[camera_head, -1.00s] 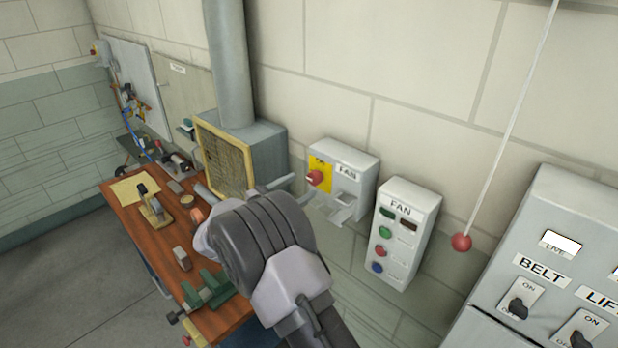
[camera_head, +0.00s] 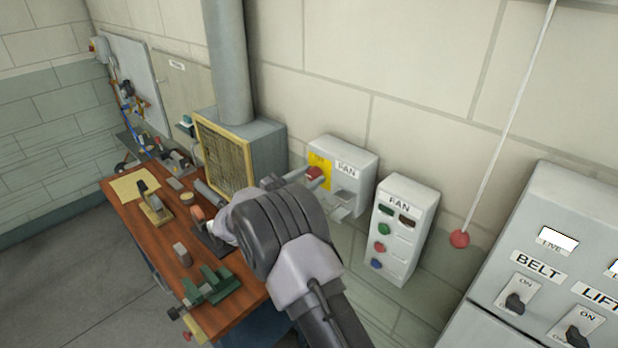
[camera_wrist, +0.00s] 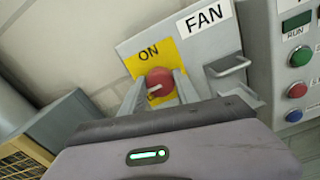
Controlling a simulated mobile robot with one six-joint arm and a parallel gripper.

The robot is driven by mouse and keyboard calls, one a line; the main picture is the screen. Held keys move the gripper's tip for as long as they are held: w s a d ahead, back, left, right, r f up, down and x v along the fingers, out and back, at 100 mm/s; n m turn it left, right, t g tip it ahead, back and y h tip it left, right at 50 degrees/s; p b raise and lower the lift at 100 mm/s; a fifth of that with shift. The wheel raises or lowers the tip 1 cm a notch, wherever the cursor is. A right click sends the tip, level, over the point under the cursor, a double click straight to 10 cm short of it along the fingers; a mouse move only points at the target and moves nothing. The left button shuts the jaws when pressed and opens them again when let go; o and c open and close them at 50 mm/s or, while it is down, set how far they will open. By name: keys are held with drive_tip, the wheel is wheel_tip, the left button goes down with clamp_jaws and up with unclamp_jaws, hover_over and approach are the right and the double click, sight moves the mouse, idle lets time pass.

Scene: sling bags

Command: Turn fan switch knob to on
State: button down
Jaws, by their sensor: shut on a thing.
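The fan switch box (camera_head: 352,160) is a grey box on the wall labelled FAN, and it also shows in the wrist view (camera_wrist: 182,44). Its red knob (camera_wrist: 160,81) sits on a yellow plate (camera_wrist: 146,57) marked ON. A pale mark on the knob points to the left in the wrist view. The knob shows in the head view too (camera_head: 314,173). My gripper (camera_wrist: 159,88) has one finger on each side of the knob and is shut on it. My wrist hides the lower part of the plate in the wrist view.
A FAN button panel (camera_head: 402,230) hangs right of the box. A red pull ball (camera_head: 460,239) hangs on a cord. The BELT and LIFT cabinet (camera_head: 545,262) stands at right. A wooden bench (camera_head: 150,225) and a grey duct unit (camera_head: 262,145) are at left.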

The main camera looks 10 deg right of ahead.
drive_tip(key=shift+f+b, duration=0.15)
drive_tip(key=shift+b, duration=0.25)
drive_tip(key=m+b, duration=0.1)
drive_tip(key=b, duration=0.1)
drive_tip(key=m+b, duration=0.2)
drive_tip(key=b, duration=0.1)
drive_tip(key=shift+f, duration=0.25)
drive_tip(key=m+b, duration=0.6)
drive_tip(key=b, duration=0.4)
drive_tip(key=shift+s+d+f, duration=0.1)
drive_tip(key=m+b, duration=0.4)
drive_tip(key=b, duration=0.2)
drive_tip(key=shift+m, duration=0.4)
drive_tip(key=m+b, duration=0.2)
drive_tip(key=b, duration=0.1)
drive_tip(key=m+b, duration=0.1)
drive_tip(key=m, duration=0.1)
drive_tip(key=shift+r+b, duration=0.25)
drive_tip(key=shift+b, duration=0.1)
drive_tip(key=c, duration=0.9)
unclamp_jaws()
